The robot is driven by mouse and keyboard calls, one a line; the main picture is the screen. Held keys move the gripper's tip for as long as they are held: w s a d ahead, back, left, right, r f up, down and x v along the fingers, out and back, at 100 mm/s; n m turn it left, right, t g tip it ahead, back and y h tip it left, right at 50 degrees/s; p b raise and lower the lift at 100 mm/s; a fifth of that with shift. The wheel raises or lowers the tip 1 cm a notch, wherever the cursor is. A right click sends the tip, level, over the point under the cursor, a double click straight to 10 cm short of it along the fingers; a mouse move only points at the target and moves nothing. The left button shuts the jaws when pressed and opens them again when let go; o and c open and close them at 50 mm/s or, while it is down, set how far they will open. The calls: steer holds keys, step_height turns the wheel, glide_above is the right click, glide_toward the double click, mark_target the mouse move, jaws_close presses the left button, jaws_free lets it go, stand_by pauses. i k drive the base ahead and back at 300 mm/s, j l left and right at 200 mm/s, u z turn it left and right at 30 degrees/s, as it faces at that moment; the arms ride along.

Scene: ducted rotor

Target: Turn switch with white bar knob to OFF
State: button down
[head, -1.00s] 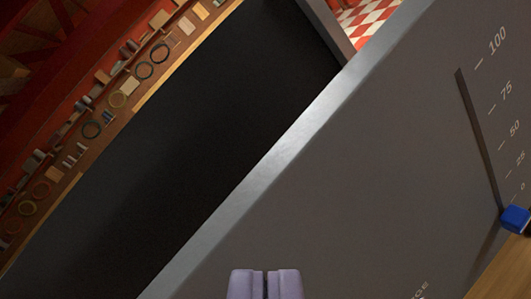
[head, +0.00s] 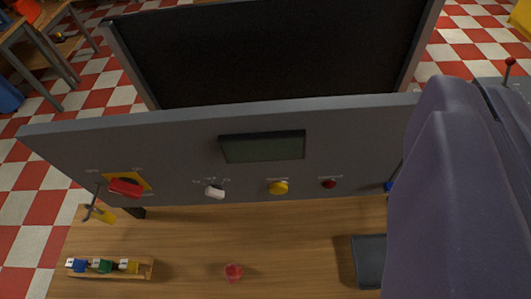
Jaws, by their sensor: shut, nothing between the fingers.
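The switch with the white bar knob (head: 214,191) sits on the grey sloping panel (head: 350,130), left of centre and below the dark screen. Small pale marks stand above the knob, too small to read. Its bar looks roughly sideways and slightly tilted, but I cannot tell which mark it points at. A large purple-grey part of my arm fills the right side, near the camera and well to the right of the knob. I cannot make out my fingertips. Nothing touches the knob.
A red handle on a yellow plate (head: 126,187) is left of the knob; a yellow knob (head: 278,187) and red button (head: 329,183) are right. The wooden bench (head: 190,240) holds a block rack (head: 144,267), a red item (head: 233,272) and a dark tray (head: 369,262).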

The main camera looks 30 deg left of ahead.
mark_target(214, 190)
steer(key=k+l+u, duration=0.15)
steer(key=k+u, duration=0.2)
steer(key=k, duration=0.25)
steer(key=k+u, duration=0.4)
steer(key=k, duration=0.2)
